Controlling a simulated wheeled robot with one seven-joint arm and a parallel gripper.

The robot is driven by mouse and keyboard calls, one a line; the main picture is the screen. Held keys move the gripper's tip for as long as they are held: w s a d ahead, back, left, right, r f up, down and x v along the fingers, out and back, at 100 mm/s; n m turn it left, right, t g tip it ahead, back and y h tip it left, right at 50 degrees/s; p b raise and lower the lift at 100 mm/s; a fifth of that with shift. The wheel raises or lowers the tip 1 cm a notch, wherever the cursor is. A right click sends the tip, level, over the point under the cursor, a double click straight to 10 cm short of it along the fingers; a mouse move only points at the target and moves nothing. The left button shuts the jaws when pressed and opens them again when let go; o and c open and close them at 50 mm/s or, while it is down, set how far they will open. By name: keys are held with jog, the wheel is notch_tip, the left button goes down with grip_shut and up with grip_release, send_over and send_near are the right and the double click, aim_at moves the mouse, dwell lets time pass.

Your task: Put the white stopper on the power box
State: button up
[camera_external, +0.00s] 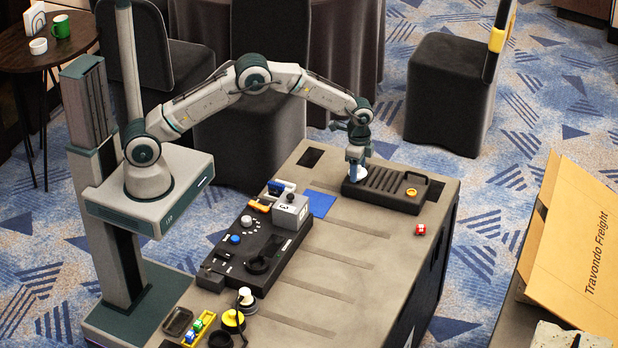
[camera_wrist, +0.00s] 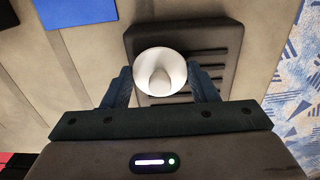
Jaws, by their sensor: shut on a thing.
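The white stopper (camera_external: 359,173) is a round, cup-like piece with a knob in its middle. It also shows in the wrist view (camera_wrist: 146,62) between my two fingers. My gripper (camera_external: 357,157) is shut on it, pointing down. The stopper is over the left end of a ribbed black box with a handle (camera_external: 398,201), which I take to be the power box. In the wrist view the ribbed box (camera_wrist: 222,42) lies under and behind the stopper. I cannot tell whether the stopper touches it; its underside is hidden.
An orange-yellow round piece (camera_external: 411,192) sits on the ribbed box's right end. A black control panel (camera_external: 255,250), a grey box marked 3 (camera_external: 291,211) and a blue mat (camera_external: 321,203) are left of it. A small red item (camera_external: 420,229) lies to the right. The bench's front right is clear.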

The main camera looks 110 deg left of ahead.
jog(key=o, duration=0.9)
jog(key=shift+f, duration=0.1)
jog(key=shift+o, duration=0.2)
notch_tip(320, 180, up, 12)
jog(key=shift+r+b, duration=0.2)
jog(key=shift+b, duration=0.1)
jog(key=s+d+r, duration=0.3)
jog(key=d+r, duration=0.1)
jog(key=d, duration=0.3)
jog(key=s+d+r+t, duration=0.1)
jog(key=s+d+r, duration=0.1)
jog(key=d+r, duration=0.35)
jog(key=s+d+r, duration=0.3)
jog(key=d, duration=0.6)
jog(key=s+d+f+t, duration=0.1)
jog(key=s+d, duration=0.6)
jog(key=s, duration=0.4)
jog(key=s+d+f+t, duration=0.1)
jog(key=s+d, duration=0.7)
jog(key=s, duration=0.2)
jog(key=shift+s+d+f, duration=0.3)
jog(key=shift+s, duration=0.05)
